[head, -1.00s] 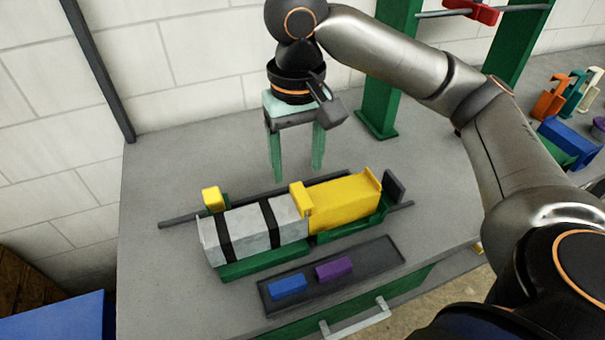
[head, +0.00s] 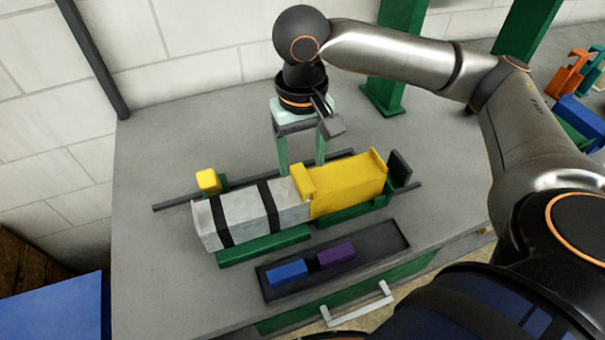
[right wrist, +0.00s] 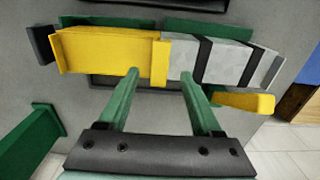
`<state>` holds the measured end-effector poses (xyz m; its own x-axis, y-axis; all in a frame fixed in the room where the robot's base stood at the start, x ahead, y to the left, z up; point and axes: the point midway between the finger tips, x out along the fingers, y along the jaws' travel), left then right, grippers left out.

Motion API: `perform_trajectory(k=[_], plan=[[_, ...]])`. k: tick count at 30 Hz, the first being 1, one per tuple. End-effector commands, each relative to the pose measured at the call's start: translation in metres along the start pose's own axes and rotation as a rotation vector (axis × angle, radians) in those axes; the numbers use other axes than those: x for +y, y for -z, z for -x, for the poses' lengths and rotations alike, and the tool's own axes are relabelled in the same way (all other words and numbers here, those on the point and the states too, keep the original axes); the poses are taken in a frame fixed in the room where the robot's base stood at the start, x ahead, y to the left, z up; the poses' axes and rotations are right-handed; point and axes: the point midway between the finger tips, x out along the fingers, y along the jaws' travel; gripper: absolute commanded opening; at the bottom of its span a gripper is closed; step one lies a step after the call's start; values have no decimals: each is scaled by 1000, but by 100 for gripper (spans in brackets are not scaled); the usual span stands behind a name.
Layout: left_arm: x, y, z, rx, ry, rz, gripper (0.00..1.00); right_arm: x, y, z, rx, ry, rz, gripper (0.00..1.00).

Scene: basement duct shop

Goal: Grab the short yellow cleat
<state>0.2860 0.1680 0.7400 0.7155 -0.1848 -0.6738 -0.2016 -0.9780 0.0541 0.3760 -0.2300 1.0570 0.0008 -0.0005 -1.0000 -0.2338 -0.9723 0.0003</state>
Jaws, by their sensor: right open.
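A small yellow block (head: 209,181) sits on a green support behind the left end of the grey duct in the head view. It looks like a short bar at the right in the right wrist view (right wrist: 245,102). A yellow collar (head: 303,183) stands at the joint of the grey duct and the yellow duct; I cannot tell which piece is the short cleat. My right gripper (head: 301,169) is open and empty, pointing down just behind this joint. In the right wrist view its fingers (right wrist: 160,74) straddle the joint in the picture. My left gripper is not in view.
The grey duct (head: 236,218) with black straps and the yellow duct (head: 348,188) lie end to end on green supports. A dark tray (head: 375,247) in front holds a blue bar (head: 286,272) and a purple bar (head: 336,255). The bench is clear at left.

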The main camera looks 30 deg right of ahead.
Motion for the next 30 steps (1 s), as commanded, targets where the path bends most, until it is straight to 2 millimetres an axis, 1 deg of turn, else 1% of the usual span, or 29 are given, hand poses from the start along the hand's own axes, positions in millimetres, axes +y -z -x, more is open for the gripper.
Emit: perform_trajectory(k=[1,3,7,10,16,30], plan=[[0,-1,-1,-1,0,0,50,1,-2,-9,-4,-2,0,66],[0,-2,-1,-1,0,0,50,1,-3,-21,-3,-2,0,66],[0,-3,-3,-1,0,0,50,1,-2,-36,-2,-2,1,66],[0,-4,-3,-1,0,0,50,0,-2,-41,-1,0,1,66],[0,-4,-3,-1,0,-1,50,0,-2,-41,-1,0,0,66],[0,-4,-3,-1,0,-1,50,0,-2,-41,-1,0,0,13]])
